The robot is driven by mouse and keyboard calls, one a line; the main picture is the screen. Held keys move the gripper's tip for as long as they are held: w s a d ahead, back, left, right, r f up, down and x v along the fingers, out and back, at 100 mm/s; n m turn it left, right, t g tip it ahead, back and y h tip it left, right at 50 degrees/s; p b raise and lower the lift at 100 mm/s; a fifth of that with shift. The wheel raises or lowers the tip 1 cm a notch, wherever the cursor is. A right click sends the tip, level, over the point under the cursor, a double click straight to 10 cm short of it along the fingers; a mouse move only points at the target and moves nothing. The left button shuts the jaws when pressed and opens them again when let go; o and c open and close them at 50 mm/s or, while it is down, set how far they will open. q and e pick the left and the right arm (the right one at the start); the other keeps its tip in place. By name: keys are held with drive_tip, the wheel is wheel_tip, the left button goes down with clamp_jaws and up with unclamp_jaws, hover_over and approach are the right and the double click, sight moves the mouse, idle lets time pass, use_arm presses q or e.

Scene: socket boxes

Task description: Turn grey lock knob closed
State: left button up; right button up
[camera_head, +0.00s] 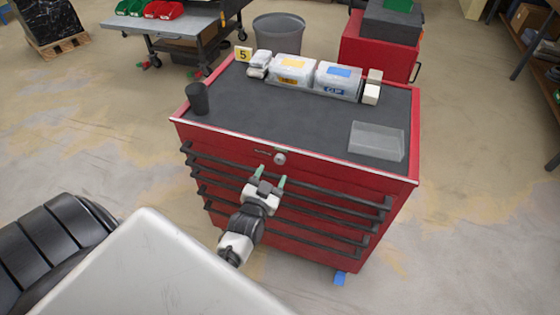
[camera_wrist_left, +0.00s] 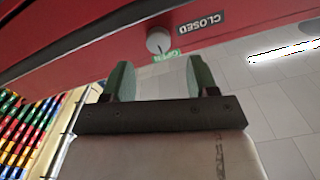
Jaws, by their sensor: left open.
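The grey lock knob (camera_head: 280,159) sits on the upper front edge of the red tool cabinet (camera_head: 230,137). In the left wrist view the knob (camera_wrist_left: 158,41) is a round grey disc with a dark pointer line. A black CLOSED label (camera_wrist_left: 202,22) and a green OPEN label (camera_wrist_left: 168,56) are beside it, and the pointer line is toward the green label. My left gripper (camera_head: 271,175) is open, with green fingertips, just below and in front of the knob. In the left wrist view the knob appears beyond the gap between the fingers (camera_wrist_left: 157,80). My right gripper is not in view.
Black drawer handles (camera_head: 300,187) run across the cabinet front close to my left gripper. The middle of the top is clear.

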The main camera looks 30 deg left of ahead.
sight(279, 161)
use_arm(q)
drive_tip(key=shift+x, duration=2.75)
drive_tip(key=shift+d, duration=0.1)
drive_tip(key=c, duration=0.9)
